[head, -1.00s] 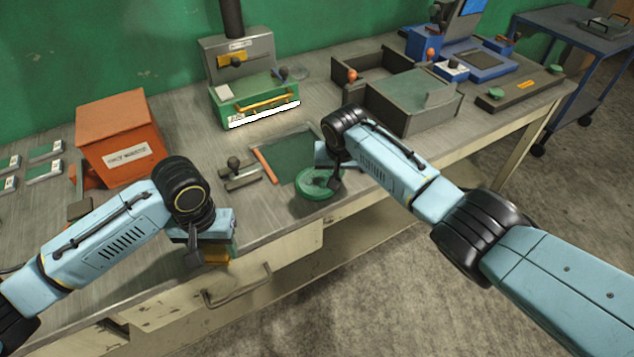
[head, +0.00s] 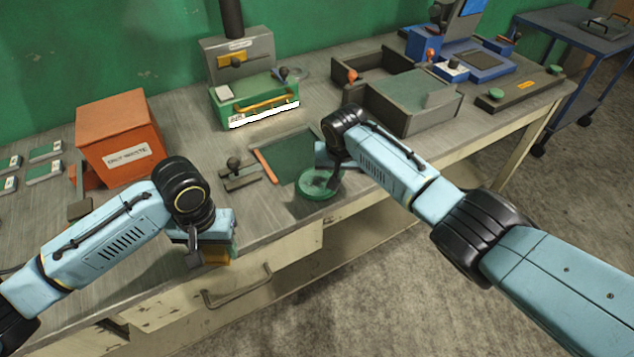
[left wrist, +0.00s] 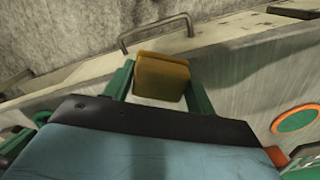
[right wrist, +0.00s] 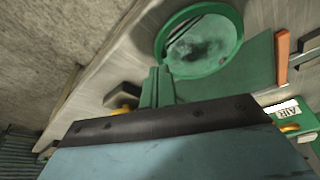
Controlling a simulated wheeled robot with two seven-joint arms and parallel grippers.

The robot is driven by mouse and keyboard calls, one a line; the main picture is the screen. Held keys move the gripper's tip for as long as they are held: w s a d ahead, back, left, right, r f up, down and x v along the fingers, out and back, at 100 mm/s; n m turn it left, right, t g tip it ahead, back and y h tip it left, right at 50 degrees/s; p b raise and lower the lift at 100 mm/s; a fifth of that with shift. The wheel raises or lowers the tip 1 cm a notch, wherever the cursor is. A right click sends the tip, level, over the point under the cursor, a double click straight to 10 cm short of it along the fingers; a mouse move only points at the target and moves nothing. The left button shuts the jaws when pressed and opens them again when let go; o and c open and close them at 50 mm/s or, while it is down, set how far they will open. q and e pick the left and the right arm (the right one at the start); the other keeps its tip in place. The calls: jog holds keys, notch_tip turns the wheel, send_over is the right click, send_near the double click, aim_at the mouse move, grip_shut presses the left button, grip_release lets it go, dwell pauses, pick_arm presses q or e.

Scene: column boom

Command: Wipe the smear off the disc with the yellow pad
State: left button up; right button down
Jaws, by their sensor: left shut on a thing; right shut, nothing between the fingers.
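The round green disc (head: 316,186) lies near the table's front edge, in front of the green mat. The right wrist view shows a grey, cloudy smear on the disc's face (right wrist: 204,48), inside a raised green rim. My right gripper (right wrist: 158,85) is shut and empty, beside the disc; I cannot tell if it touches. My left gripper (left wrist: 158,85) is shut on the yellow pad (left wrist: 160,75). In the head view the pad (head: 216,255) shows low under the left wrist, by the table's front edge, left of the disc and apart from it.
An orange bin (head: 125,135) stands at the left. A green fixture (head: 255,103) stands behind the green mat (head: 293,155). A round orange-rimmed plate (left wrist: 297,118) shows in the left wrist view.

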pick_arm(q)
jog(key=shift+f+b, duration=0.35)
pick_arm(e)
jog(key=shift+f, duration=0.55)
jog(key=shift+r, duration=0.1)
